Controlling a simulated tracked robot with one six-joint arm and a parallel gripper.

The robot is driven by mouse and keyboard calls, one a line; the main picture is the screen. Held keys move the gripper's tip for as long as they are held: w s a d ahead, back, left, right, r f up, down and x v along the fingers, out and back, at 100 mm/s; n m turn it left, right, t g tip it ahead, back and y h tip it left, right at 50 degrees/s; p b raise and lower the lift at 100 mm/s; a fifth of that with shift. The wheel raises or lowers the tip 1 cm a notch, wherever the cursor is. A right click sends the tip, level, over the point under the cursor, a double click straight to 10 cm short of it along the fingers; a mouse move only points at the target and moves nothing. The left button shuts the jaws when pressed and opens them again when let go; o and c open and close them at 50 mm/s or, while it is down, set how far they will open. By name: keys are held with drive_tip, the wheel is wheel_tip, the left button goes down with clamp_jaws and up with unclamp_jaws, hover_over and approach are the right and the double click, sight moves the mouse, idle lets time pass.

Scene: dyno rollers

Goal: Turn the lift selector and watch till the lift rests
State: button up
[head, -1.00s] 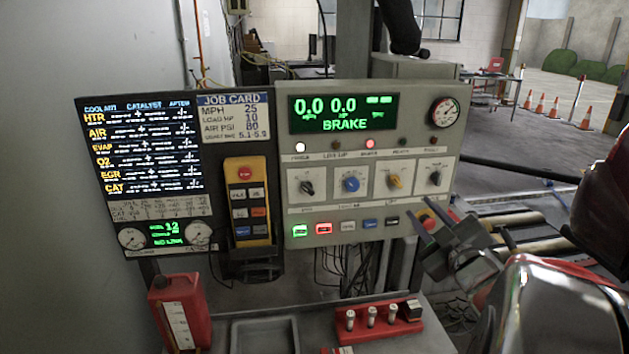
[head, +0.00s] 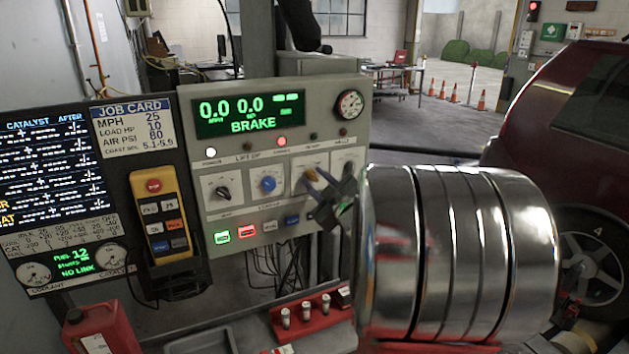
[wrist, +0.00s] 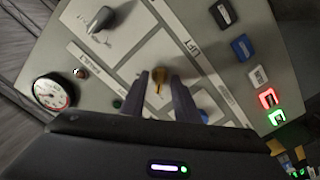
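The lift selector is a yellow knob (head: 311,175) on the grey control panel (head: 360,110), third in the row of knobs. In the wrist view the yellow knob (wrist: 158,82) shows between my two fingertips, near the printed word LIFT. My gripper (head: 325,195) is in front of the panel's lower right, with its fingers apart on either side of the knob. I cannot tell whether they touch it. The panel's green display (head: 248,114) reads 0.0, 0.0 and BRAKE. A white lamp (head: 210,152) and a red lamp (head: 282,141) are lit. The lift itself cannot be made out.
The blue knob (head: 268,184) is left of the yellow one; a black knob (wrist: 100,20) is on its other side. Lit buttons (head: 222,237) sit below. A yellow pendant (head: 160,215) hangs at left. A red car (head: 570,130) stands at right.

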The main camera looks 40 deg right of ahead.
drive_tip(key=shift+w+d, duration=0.1)
drive_tip(key=shift+w, duration=0.25)
drive_tip(key=shift+c, duration=0.3)
drive_tip(key=c, duration=0.6)
drive_tip(key=shift+d, duration=0.1)
clamp_jaws()
